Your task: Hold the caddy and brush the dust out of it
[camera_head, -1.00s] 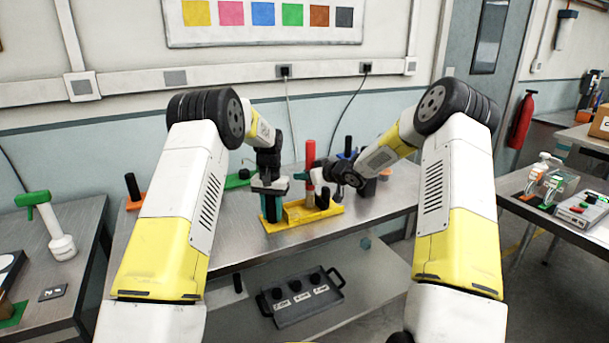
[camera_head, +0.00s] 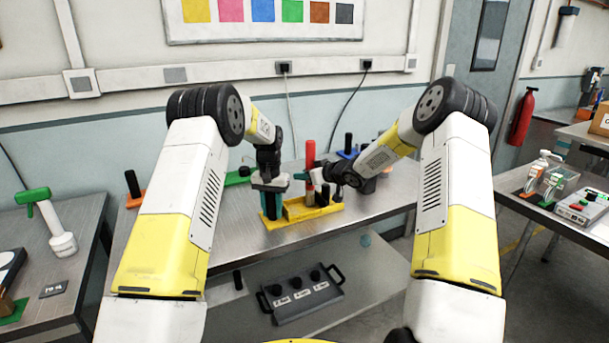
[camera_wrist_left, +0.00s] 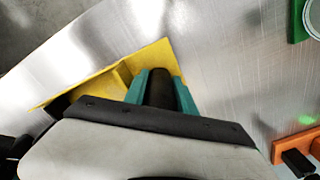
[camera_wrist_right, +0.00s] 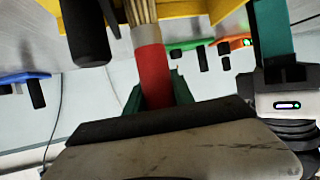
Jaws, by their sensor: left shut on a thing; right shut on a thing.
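The yellow caddy (camera_head: 298,219) rests on the metal table and also shows in the left wrist view (camera_wrist_left: 104,82). My left gripper (camera_head: 271,196) is shut on the black upright post (camera_wrist_left: 160,88) at the caddy's left end, its teal fingers on either side. My right gripper (camera_wrist_right: 156,88) is shut on the red handle (camera_wrist_right: 150,62) of the brush, which stands upright over the caddy in the head view (camera_head: 310,152). Its tan bristles (camera_wrist_right: 140,12) point at the caddy; contact cannot be told. I cannot make out dust.
A black post (camera_head: 324,196) stands close to the brush at the caddy's right. A green-based (camera_head: 237,179), an orange-based (camera_head: 134,200) and a blue-based piece (camera_head: 347,153) stand around on the table. A grey tray (camera_head: 300,298) lies on the lower shelf. The table's front is clear.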

